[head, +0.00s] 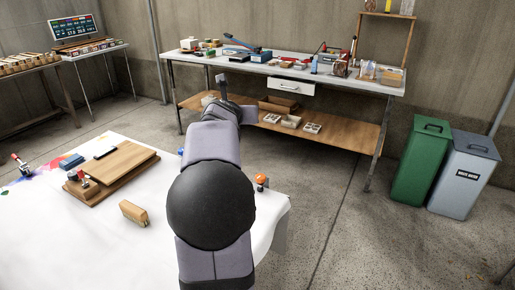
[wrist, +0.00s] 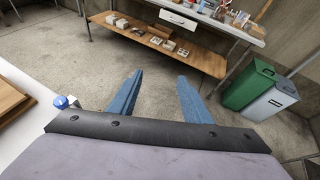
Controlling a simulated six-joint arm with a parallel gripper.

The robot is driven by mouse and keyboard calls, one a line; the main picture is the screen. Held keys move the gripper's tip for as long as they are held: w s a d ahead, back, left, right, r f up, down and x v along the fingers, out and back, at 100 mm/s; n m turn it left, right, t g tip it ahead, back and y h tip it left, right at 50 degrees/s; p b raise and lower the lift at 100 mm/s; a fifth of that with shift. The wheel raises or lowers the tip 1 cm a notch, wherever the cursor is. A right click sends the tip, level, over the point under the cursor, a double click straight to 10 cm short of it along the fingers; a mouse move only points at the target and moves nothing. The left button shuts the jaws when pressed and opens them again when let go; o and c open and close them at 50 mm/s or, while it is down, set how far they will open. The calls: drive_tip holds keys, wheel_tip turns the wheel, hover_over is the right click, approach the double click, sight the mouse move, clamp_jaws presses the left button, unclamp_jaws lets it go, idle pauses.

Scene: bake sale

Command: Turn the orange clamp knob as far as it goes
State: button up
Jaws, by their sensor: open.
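The orange clamp knob (head: 262,179) sits at the right edge of the white-covered table, just right of my arm in the head view. I cannot make it out in the wrist view. My gripper (head: 221,80) is raised beyond the table's far edge, well away from the knob. In the wrist view my gripper (wrist: 158,76) shows two blue fingers spread apart with nothing between them. A blue round knob (wrist: 61,102) shows at the table edge in the wrist view.
The white table (head: 85,245) holds a wooden board (head: 120,162), a small wooden block (head: 133,213) and a blue block (head: 71,161). A workbench (head: 345,82) with a lower shelf stands behind. Green (head: 420,165) and grey (head: 463,175) bins stand at right. The floor between is clear.

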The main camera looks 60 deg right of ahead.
wheel_tip(320, 180, up, 2)
drive_tip(key=w+p, duration=0.1)
drive_tip(key=p, duration=0.4)
drive_tip(key=m+g+y+p, duration=0.7)
drive_tip(key=m+y+p, duration=0.3)
drive_tip(key=p, duration=0.5)
approach(260, 176)
drive_tip(key=shift+s+a+f+m+h, duration=0.1)
drive_tip(key=shift+a+f+m+h, duration=0.35)
drive_tip(key=shift+a+m+h, duration=0.2)
drive_tip(key=shift+d, duration=0.15)
drive_tip(key=shift+p+x, duration=0.65)
drive_tip(key=shift+x, duration=2.95)
drive_tip(key=c, duration=1)
